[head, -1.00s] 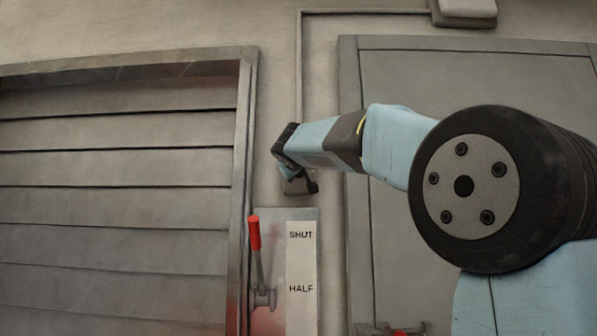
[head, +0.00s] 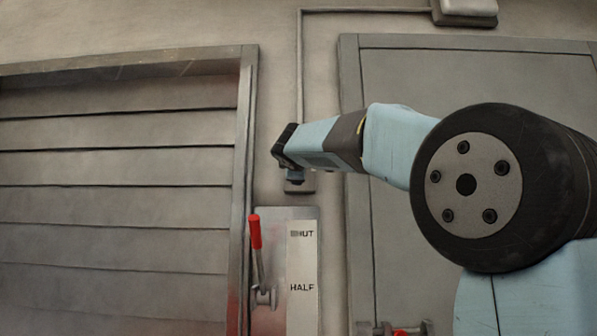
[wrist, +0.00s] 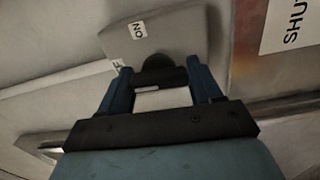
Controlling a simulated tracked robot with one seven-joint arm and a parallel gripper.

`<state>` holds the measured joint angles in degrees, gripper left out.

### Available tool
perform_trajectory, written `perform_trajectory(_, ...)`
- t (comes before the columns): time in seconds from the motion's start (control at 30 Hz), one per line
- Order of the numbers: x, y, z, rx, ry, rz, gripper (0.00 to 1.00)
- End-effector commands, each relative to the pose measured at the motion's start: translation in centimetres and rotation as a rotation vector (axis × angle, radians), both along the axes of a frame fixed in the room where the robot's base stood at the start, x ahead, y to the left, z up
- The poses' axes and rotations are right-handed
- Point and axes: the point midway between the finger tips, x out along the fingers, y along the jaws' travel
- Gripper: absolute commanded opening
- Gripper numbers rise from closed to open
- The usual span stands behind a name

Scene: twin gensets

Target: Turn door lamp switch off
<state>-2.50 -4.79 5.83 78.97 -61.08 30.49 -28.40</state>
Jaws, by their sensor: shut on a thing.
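The door lamp switch is a small grey box (head: 300,188) on the wall, below a conduit and mostly behind my gripper in the head view. In the wrist view its grey plate (wrist: 182,33) carries an "ON" label and a second label, of which only an "F" shows beside my finger. A dark round knob (wrist: 158,62) sits on the plate. My gripper (wrist: 161,77) is at the plate, its blue fingers on either side of a dark handle piece just below the knob; it is shut on the switch. The handle's exact setting is partly hidden.
Below the switch, a lever panel (head: 302,262) marked "SHUT" and "HALF" holds a red-handled lever (head: 256,233). A louvre (head: 115,205) fills the left, a grey door (head: 400,225) the right. A lamp-like box (head: 466,10) is above.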

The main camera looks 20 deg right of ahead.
Motion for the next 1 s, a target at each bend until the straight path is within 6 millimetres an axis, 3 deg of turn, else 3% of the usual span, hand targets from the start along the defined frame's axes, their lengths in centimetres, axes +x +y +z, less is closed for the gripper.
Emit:
perform_trajectory(0.73, 0.24, 0.34, -0.63, -0.076, 0.035, 0.005, 0.34)
perform_trajectory(0.77, 0.24, 0.34, -0.63, -0.076, 0.035, 0.005, 0.67)
perform_trajectory(0.93, 0.17, 0.26, -0.46, -0.076, 0.032, 0.003, 0.83)
perform_trajectory(1.0, 0.13, 0.22, -0.38, -0.076, 0.031, 0.002, 0.85)
